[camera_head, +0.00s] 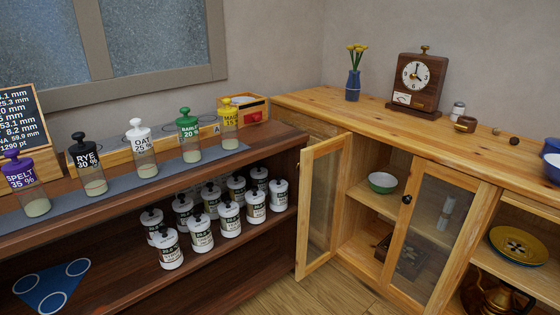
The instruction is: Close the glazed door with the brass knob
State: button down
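A wooden glazed door (304,215) stands open at the left end of the pale wooden cabinet (440,140). It swings out from the cabinet front toward the dark shelf unit, and its pane shows the cabinet side behind it. I cannot make out a brass knob on it. To its right, a second glazed door (432,215) appears closed and has a small black knob (407,199). My gripper is not in view.
The dark shelf unit (272,150) ends close to the open door's free edge and holds several white canisters and labelled jars. A vase (353,86), a clock (418,84) and small items stand on the cabinet top. Wooden floor (318,298) shows in front.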

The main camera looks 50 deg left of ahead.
aim_at(343, 142)
jog(key=u, duration=1.15)
jog(key=i, duration=1)
jog(key=u, duration=1.05)
